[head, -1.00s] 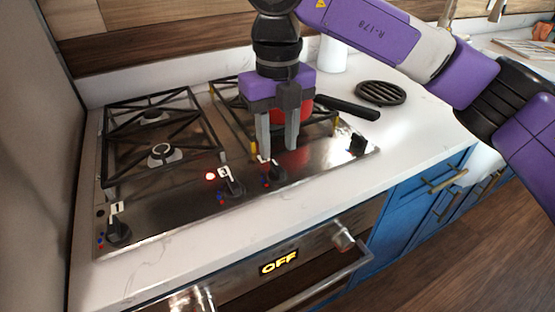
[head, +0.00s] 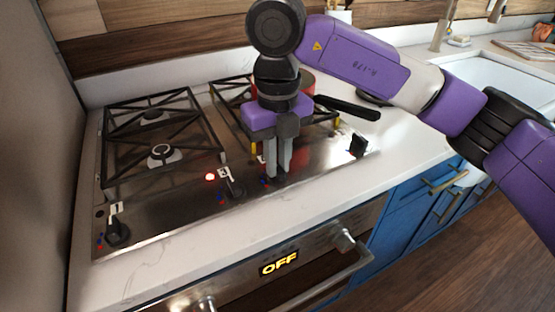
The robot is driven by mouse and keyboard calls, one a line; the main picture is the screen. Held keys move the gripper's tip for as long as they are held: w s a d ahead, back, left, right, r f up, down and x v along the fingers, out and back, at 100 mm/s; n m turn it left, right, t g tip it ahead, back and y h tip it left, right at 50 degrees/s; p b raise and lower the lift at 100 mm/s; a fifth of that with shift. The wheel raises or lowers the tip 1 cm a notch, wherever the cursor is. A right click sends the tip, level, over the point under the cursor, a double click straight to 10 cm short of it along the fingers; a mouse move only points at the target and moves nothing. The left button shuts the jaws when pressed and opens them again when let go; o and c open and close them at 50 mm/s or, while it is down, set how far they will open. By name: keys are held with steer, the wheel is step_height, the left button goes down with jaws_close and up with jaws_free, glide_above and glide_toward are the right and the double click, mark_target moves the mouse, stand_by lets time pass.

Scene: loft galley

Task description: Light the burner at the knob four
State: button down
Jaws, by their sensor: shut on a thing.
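The steel cooktop (head: 165,215) has a row of black knobs along its front. The leftmost knob (head: 117,232) is labelled 1. The second knob from the left (head: 236,187) has a small label I cannot read for certain, with a red light (head: 210,177) lit near it. My gripper (head: 278,174) points down with its fingers shut on the third knob from the left, which they mostly hide along with its label. The rightmost knob (head: 358,146) stands free, with no readable label. I see no flame at the burners.
A red pan (head: 307,80) with a black handle (head: 347,107) sits on the right grate, partly behind my gripper. Black grates (head: 150,125) cover the left burners. The oven display (head: 279,263) below reads OFF. The front counter strip (head: 200,240) is clear.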

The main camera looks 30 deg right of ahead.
steer(key=shift+n, duration=0.3)
steer(key=n+b, duration=0.2)
steer(key=n, duration=0.2)
steer(key=shift+b, duration=0.35)
steer(key=n+b, duration=0.1)
steer(key=n, duration=0.4)
steer(key=shift+n, duration=0.4)
steer(key=n, duration=1.1)
steer(key=shift+r, duration=0.1)
steer(key=c, duration=1.4)
jaws_free()
